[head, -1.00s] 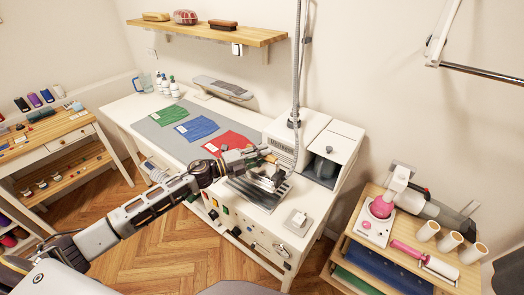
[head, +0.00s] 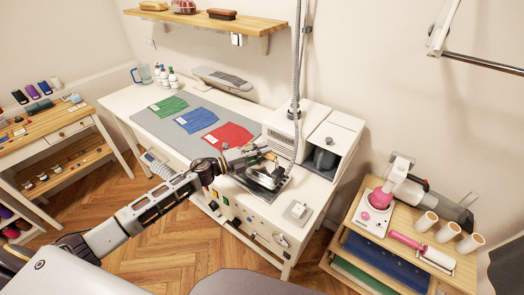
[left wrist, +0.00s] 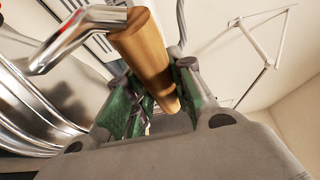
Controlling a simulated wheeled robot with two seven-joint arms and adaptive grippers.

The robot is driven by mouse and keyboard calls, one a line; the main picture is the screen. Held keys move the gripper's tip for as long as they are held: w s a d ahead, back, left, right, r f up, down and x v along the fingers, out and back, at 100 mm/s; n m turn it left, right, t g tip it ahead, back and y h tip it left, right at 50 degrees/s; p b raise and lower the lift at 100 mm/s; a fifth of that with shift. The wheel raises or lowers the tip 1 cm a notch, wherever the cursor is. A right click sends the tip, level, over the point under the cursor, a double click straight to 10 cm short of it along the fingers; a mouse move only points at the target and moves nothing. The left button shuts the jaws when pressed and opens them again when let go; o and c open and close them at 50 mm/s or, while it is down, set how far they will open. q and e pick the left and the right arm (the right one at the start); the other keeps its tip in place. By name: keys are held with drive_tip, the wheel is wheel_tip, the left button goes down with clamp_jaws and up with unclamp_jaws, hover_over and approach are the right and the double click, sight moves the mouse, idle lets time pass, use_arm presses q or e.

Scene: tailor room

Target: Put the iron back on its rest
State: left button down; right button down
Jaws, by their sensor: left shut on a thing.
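The iron (head: 266,178) has a silvery metal body and a wooden handle, which fills the upper middle of the left wrist view (left wrist: 146,50). My left gripper (head: 262,155) is shut around that handle, with the green finger pads on either side of it. The iron is over the dark metal rest (head: 243,181) at the front right of the white ironing table. The rest is partly hidden beneath the iron, and I cannot tell whether they touch. My right gripper is not in view.
Green, blue and red cloths (head: 227,136) lie on the grey mat left of the iron. A white boiler unit (head: 286,130) with a tall hose stands behind it. A small switch box (head: 297,211) sits at right. A wooden cart (head: 366,230) stands farther right.

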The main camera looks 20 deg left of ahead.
use_arm(q)
drive_tip(key=shift+w+f, duration=0.1)
drive_tip(key=shift+f, duration=0.95)
drive_tip(key=c, duration=1.7)
unclamp_jaws()
drive_tip(key=shift+f, duration=0.4)
drive_tip(key=o, duration=0.5)
drive_tip(key=shift+c, duration=0.2)
drive_tip(key=shift+s+r, duration=0.15)
drive_tip(key=shift+s, duration=0.05)
